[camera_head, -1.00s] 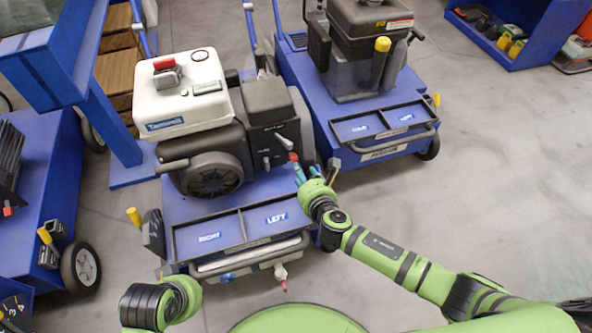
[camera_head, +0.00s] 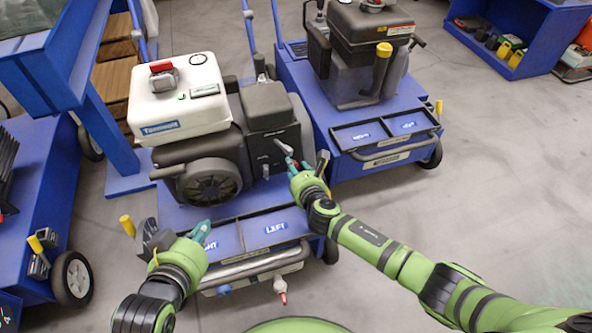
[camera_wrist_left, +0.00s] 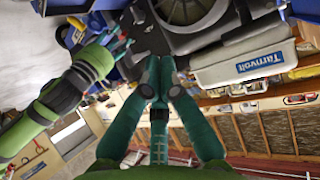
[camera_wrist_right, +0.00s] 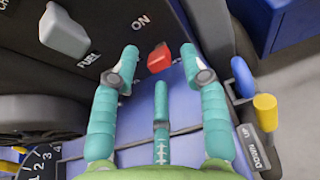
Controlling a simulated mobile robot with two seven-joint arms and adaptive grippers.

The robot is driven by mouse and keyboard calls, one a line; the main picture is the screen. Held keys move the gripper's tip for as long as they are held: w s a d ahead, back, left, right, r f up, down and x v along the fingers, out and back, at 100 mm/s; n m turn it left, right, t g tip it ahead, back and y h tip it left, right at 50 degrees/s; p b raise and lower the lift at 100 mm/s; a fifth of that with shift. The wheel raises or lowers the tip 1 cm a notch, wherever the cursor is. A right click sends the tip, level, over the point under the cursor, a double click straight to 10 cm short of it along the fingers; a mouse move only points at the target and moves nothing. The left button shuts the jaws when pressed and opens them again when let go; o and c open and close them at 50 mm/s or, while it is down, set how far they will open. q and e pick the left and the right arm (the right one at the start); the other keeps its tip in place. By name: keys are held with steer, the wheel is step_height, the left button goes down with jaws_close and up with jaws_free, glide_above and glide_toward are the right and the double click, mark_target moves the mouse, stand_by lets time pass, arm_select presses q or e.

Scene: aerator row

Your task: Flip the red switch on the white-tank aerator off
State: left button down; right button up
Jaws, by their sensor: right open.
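The white-tank aerator (camera_head: 205,110) stands left of centre in the head view, with a dark engine panel on its right side. In the right wrist view, the red switch (camera_wrist_right: 158,57) sits on that panel below the word ON, just ahead of and between my right gripper's fingertips. My right gripper (camera_wrist_right: 158,72) is open and empty; in the head view, it (camera_head: 293,167) is close to the panel, and contact cannot be told. My left gripper (camera_head: 201,231) is over the aerator's front tray, its fingers together with nothing visible between them. It also shows in the left wrist view (camera_wrist_left: 158,77).
A grey lever (camera_wrist_right: 63,30) marked FUEL is left of the switch. A yellow-tipped lever (camera_wrist_right: 265,112) and a blue knob (camera_wrist_right: 243,76) are close to the right finger.

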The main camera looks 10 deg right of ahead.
arm_select(q)
steer(key=shift+w+d+r+t, duration=0.25)
steer(key=shift+w+r+t, duration=0.15)
steer(key=shift+r, duration=0.2)
arm_select(e)
steer(key=shift+w, duration=0.2)
